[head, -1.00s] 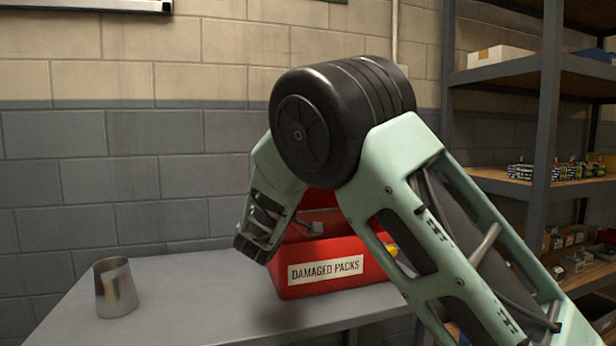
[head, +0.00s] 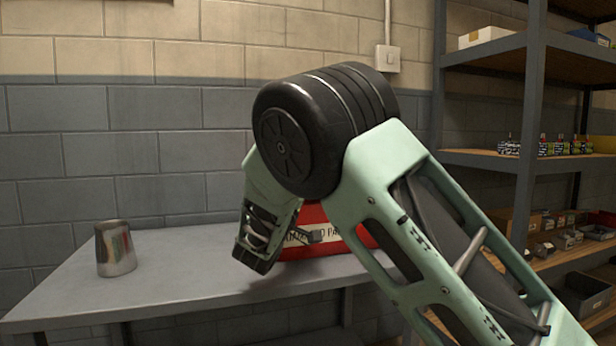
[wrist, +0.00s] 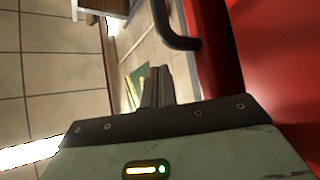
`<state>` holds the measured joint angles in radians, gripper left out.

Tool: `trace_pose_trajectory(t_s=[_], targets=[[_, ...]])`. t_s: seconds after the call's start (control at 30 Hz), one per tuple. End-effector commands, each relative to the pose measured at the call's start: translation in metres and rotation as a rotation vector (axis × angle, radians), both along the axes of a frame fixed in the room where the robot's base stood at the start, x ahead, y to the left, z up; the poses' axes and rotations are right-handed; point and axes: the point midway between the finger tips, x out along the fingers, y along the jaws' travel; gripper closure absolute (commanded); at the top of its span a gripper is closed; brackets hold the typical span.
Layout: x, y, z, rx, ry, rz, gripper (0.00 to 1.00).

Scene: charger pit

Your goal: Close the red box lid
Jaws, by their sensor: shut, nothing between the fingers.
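The red box (head: 312,216) stands on the grey table, mostly hidden behind my arm. Part of its white label (head: 328,236) shows beside my forearm. The arm covers most of the top of the box, so I cannot tell the lid's position. In the wrist view, a large red surface (wrist: 285,60) fills the right side, with a dark bent handle (wrist: 182,38) beside it. My gripper (wrist: 158,72) is shut and empty, left of the red surface and below the handle in the picture. I cannot tell whether it touches either.
A metal cup (head: 115,250) stands on the left of the grey table (head: 190,270), with clear tabletop between it and the box. Shelving (head: 525,130) with small goods stands at the right. A block wall is close behind the table.

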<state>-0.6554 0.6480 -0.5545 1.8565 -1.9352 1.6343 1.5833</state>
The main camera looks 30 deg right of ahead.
Motion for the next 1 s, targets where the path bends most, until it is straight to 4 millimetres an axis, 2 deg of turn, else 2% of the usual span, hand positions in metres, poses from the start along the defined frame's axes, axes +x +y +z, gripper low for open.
trace_pose_trajectory(t_s=[0.27, 0.43, 1.0], targets=[[0.0, 0.001, 0.001, -0.001, -0.002, 0.001, 1.0], [-0.004, 0.011, -0.006, -0.001, 0.001, 0.004, 1.0], [-0.052, 0.102, -0.076, -0.002, 0.003, 0.003, 1.0]])
